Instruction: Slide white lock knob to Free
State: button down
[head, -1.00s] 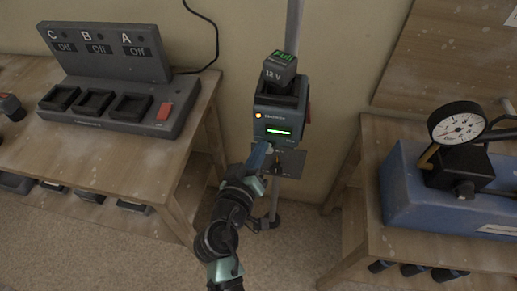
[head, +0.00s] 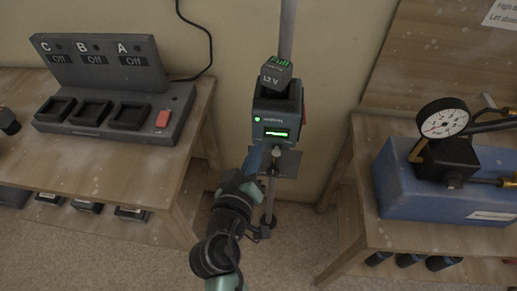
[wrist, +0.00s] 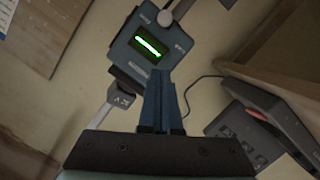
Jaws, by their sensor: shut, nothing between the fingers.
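A dark teal device (head: 272,128) with a lit green display stands on an upright pole, and a 12 V battery marked "Full" (head: 277,72) sits in its top. A small pale knob-like part (head: 276,152) shows just below the device; it may be the white lock knob, but its label is not readable. In the wrist view a similar pale part (wrist: 165,18) shows at the device's edge, beyond the fingertips. My gripper (head: 256,152) is shut and empty, its blue fingers just left of and below the device. The fingers (wrist: 160,75) overlap the device's edge in the wrist view; contact cannot be told.
A bench at left holds a grey charger (head: 120,110) with bays C, B and A marked Off and a red switch (head: 163,118). A blue case (head: 410,195) with a gauge (head: 442,118) stands on the right bench. A grey plate (head: 288,164) sits below the device.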

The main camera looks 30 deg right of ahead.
jog(key=b+v, duration=0.1)
jog(key=v, duration=0.5)
jog(key=shift+s, duration=0.3)
jog(key=shift+d+r, duration=0.1)
